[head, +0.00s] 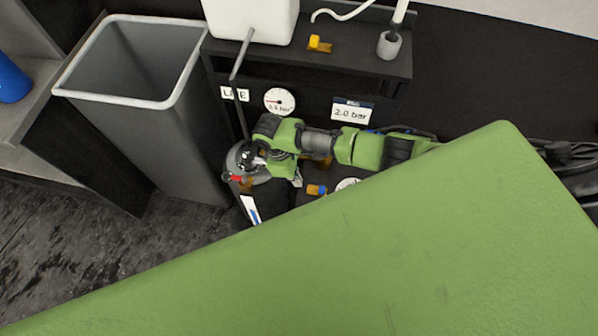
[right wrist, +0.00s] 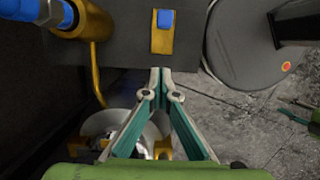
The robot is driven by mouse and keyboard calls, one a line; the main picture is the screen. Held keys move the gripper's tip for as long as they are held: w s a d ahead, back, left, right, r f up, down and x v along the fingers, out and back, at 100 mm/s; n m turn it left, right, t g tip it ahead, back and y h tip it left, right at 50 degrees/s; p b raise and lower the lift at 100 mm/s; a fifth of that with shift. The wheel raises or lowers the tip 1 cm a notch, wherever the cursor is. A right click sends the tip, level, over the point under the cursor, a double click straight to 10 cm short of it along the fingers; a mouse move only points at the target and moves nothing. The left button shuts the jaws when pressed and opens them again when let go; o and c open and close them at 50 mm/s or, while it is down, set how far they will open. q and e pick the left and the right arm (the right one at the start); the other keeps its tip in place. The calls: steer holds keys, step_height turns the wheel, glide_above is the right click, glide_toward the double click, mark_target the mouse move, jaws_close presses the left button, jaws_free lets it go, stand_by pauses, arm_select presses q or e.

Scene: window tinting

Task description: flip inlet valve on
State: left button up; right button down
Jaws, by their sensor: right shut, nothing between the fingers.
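In the right wrist view, my right gripper (right wrist: 160,80) is shut, its narrow fingertips together and empty. Just beyond the tips, a brass fitting with a blue end (right wrist: 163,32) sits on a dark panel; I cannot tell whether they touch. Another brass fitting with a blue part (right wrist: 68,15) is at the upper left. In the head view my right gripper (head: 254,160) is at the lower left of the station, by a small red-handled part (head: 237,178). A brass and blue valve (head: 317,189) is to its right. I cannot tell which is the inlet valve. My left gripper is not in view.
A grey bin (head: 120,125) stands left of the station. A shelf (head: 350,62) holds a white tank (head: 252,18), a yellow fitting (head: 319,44) and a grey cup (head: 389,46). A gauge (head: 279,101) and a 2.0 bar sign (head: 352,111) are below. My green body hides the lower right.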

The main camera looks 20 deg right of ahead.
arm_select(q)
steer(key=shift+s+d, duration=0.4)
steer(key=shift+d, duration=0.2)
arm_select(e)
steer(key=s+v, duration=0.1)
steer(key=v, duration=0.7)
steer(key=shift+w+d+r, duration=0.25)
steer(key=shift+r, duration=0.15)
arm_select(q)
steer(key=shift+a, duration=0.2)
arm_select(e)
steer(key=shift+a, duration=0.1)
